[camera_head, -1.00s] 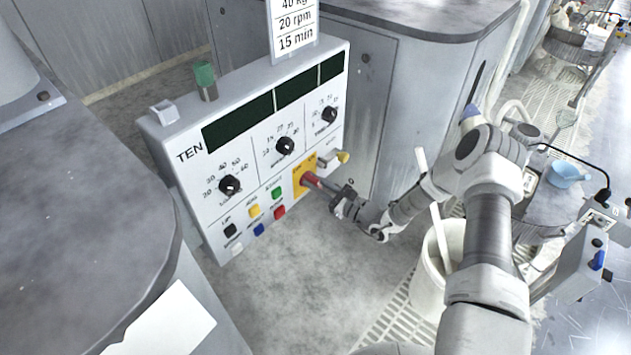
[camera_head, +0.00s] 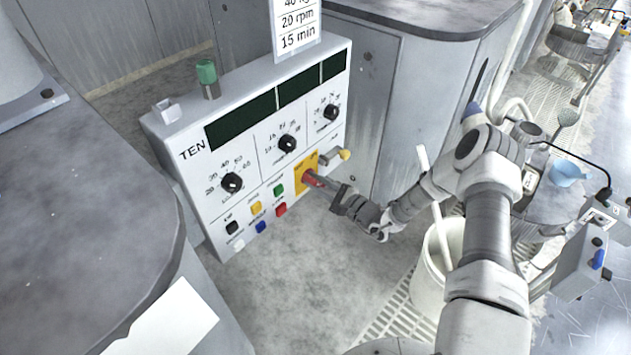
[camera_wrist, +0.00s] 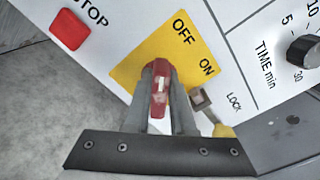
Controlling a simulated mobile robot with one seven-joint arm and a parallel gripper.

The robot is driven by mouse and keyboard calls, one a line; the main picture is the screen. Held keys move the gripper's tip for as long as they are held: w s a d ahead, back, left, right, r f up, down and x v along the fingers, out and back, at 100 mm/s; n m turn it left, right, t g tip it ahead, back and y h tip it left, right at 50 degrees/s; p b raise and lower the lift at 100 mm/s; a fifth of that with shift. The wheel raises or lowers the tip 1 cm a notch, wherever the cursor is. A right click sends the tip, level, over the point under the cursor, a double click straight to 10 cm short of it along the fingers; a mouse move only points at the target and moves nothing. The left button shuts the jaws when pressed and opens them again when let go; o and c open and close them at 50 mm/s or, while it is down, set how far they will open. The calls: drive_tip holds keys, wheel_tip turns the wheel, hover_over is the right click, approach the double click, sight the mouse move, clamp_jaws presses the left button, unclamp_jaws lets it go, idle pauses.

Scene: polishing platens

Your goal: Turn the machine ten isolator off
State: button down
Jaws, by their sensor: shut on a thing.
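The machine TEN panel (camera_head: 222,155) stands at the left centre in the head view. Its isolator is a red handle (camera_head: 312,178) on a yellow plate (camera_head: 305,165) low on the right side of the panel. In the wrist view the yellow plate (camera_wrist: 150,62) reads OFF and ON, and the red handle (camera_wrist: 160,88) has a white mark on it. My gripper (camera_head: 325,183) reaches the handle from the right. In the wrist view my gripper (camera_wrist: 160,100) has its fingers on both sides of the handle, shut on it. The fingers hide part of the handle.
A red STOP button (camera_wrist: 70,29) and a LOCK tab with a yellow piece (camera_wrist: 222,130) flank the plate. Several knobs and coloured buttons are on the panel. A green lamp (camera_head: 207,72) stands on top. A white bucket (camera_head: 430,275) stands by my arm. The floor below the panel is clear.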

idle(0.3)
drive_tip(key=c, duration=0.8)
unclamp_jaws()
drive_tip(key=shift+o, duration=0.2)
drive_tip(key=p+v, duration=0.3)
drive_tip(key=v, duration=1.4)
drive_tip(key=shift+s+d, duration=0.2)
